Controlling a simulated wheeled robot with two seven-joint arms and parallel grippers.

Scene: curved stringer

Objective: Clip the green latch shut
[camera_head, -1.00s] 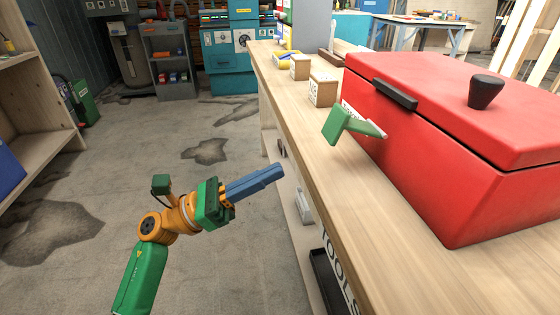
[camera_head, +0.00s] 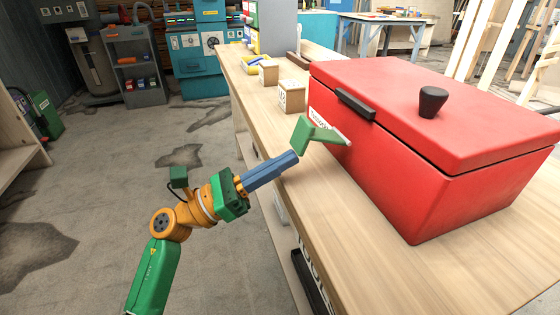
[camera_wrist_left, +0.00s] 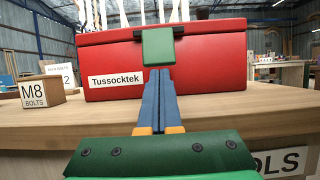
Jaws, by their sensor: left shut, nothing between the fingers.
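The green latch (camera_head: 312,133) sticks out from the front of the red box (camera_head: 400,170), tilted away from its wall. Above it, a black catch (camera_head: 356,104) sits at the lid's edge. In the left wrist view the latch plate (camera_wrist_left: 158,47) hangs in the middle of the box front, below the black catch (camera_wrist_left: 158,32). My left gripper (camera_head: 296,157) is shut and empty, its blue fingers pointing at the latch from the lower left. In the left wrist view the fingertips (camera_wrist_left: 160,72) appear just below the latch plate; I cannot tell whether they touch it. My right gripper is not in view.
The box stands on a wooden workbench (camera_head: 335,215), with a black knob (camera_head: 432,101) on its lid. Small wooden bolt boxes (camera_head: 292,97) stand farther along the bench.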

